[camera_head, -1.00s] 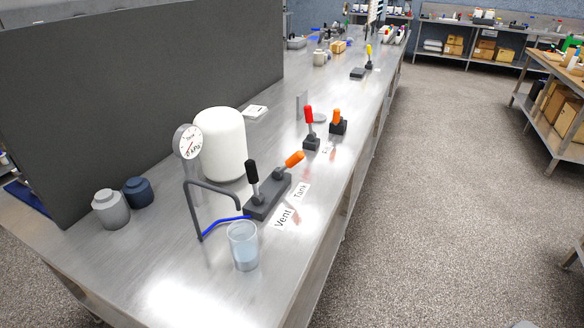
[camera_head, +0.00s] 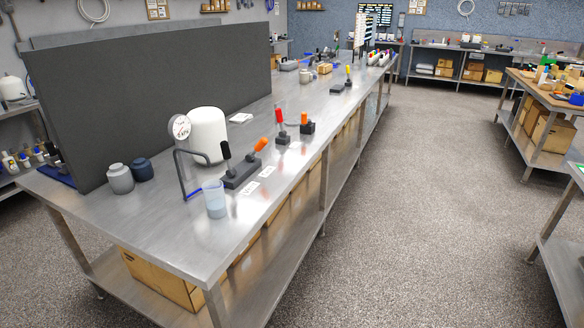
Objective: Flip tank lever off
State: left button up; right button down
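A dark lever block (camera_head: 240,178) sits on the steel bench in front of a white tank (camera_head: 208,137). It carries a black lever (camera_head: 226,150) on the left and an orange lever (camera_head: 260,144) on the right. The black lever stands nearly upright. The orange lever leans up and to the right. Two white labels lie in front of the block; earlier they read Vent, by the black lever, and Tank (camera_head: 267,172), by the orange one. A round gauge (camera_head: 179,127) stands beside the tank. Neither of my grippers shows.
A glass of liquid (camera_head: 215,200) stands near the bench's front edge, by a bent dark pipe (camera_head: 181,170). Grey (camera_head: 120,179) and navy (camera_head: 142,170) jars stand left. A red lever (camera_head: 280,122) and another orange lever (camera_head: 306,122) stand farther back. Open floor lies right.

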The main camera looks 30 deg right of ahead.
aim_at(260, 145)
jog(key=u, duration=0.05)
jog(key=k, duration=0.15)
jog(key=z, duration=1.1)
jog(key=i, duration=1.5)
jog(key=u, duration=0.85)
jog(key=i, duration=0.35)
jog(key=u, duration=0.4)
